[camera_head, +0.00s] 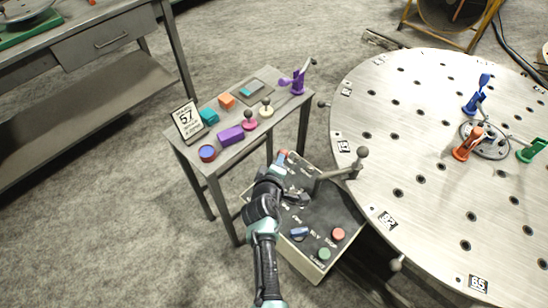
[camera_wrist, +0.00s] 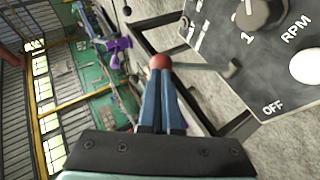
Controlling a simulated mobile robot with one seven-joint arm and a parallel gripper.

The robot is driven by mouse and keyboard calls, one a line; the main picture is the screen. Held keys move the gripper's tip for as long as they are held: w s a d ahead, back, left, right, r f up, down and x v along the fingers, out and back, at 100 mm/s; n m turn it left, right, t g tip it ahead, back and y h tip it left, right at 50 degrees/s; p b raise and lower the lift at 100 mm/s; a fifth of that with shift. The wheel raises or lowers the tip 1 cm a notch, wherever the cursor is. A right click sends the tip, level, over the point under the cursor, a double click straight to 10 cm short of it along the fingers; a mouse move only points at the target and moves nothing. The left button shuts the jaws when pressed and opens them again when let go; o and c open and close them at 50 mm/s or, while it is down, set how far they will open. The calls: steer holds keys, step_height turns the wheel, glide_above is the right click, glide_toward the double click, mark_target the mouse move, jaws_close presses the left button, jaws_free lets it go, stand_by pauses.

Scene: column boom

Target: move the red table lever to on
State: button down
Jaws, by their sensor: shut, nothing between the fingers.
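The red lever's round knob (camera_head: 282,154) shows at the far left edge of the control box (camera_head: 318,228), just past my fingertips. In the wrist view the red knob (camera_wrist: 159,62) sits on a grey rod that runs right to a pivot by the panel's edge. My gripper (camera_head: 279,167) is shut and empty. Its two blue fingers (camera_wrist: 160,100) are together, pointing at the knob, with their tips at or just below it. I cannot tell whether they touch. An OFF label (camera_wrist: 273,108) shows on the panel; the matching ON mark is not visible.
A grey side table (camera_head: 183,149) with several small coloured objects stands behind my gripper. The large round table (camera_head: 430,150) is at the right. Red, green and blue controls sit on the box's near part.

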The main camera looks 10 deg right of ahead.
steer(key=shift+w+d, duration=0.25)
steer(key=shift+d, duration=0.2)
steer(key=shift+d+p, duration=0.15)
steer(key=shift+p, duration=0.15)
